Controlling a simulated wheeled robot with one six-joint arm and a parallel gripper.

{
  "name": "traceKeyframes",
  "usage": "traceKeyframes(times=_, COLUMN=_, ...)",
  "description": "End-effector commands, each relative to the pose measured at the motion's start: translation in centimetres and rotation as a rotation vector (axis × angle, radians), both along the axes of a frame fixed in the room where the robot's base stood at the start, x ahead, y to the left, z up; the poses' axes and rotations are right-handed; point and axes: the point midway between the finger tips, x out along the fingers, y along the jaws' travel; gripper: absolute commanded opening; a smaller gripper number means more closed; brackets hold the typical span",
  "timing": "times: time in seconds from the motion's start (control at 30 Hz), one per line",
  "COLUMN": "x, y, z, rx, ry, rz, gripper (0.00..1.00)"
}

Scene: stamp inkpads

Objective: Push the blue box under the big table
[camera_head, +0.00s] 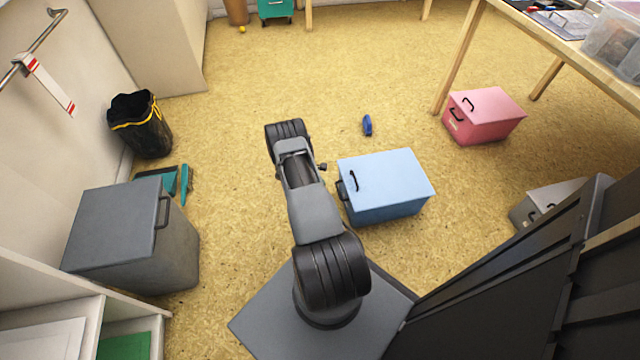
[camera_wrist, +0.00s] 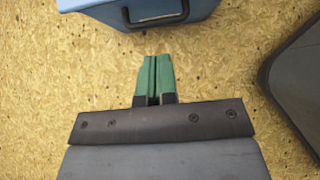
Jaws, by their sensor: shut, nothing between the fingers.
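In the wrist view, part of the blue box (camera_wrist: 110,14) with a black handle shows at the top edge. My gripper (camera_wrist: 153,60) has green fingers, shut and empty, pointing toward the box with a gap of floor between. In the head view my gripper is hidden behind the arm. The big table (camera_head: 462,58) has wooden legs and stands at the upper right.
A pink box (camera_head: 486,115) stands by the table's near leg, and a light grey box (camera_head: 548,200) stands farther down. A small blue object (camera_head: 367,125) lies beyond the blue box. A grey bin (camera_head: 130,235) and a black wastebasket (camera_head: 142,125) stand left. Floor between blue and pink boxes is clear.

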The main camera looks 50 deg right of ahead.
Motion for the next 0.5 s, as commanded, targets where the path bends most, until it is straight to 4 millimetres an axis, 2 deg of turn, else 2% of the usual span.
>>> traceKeyframes(times=0.03, x=-0.5, y=-0.6, z=-1.1, rx=0.0, ry=0.0, rz=-0.004, gripper=0.0)
traceKeyframes(times=0.3, x=-2.6, y=-3.5, z=-4.7, rx=-0.001, ry=-0.001, rz=-0.004, gripper=0.0)
traceKeyframes(times=0.37, x=-3.0, y=-4.0, z=-5.3, rx=0.0, ry=-0.001, rz=-0.004, gripper=0.0)
traceKeyframes(times=0.5, x=-4.1, y=-5.6, z=-4.9, rx=-0.001, ry=-0.002, rz=-0.004, gripper=0.0)
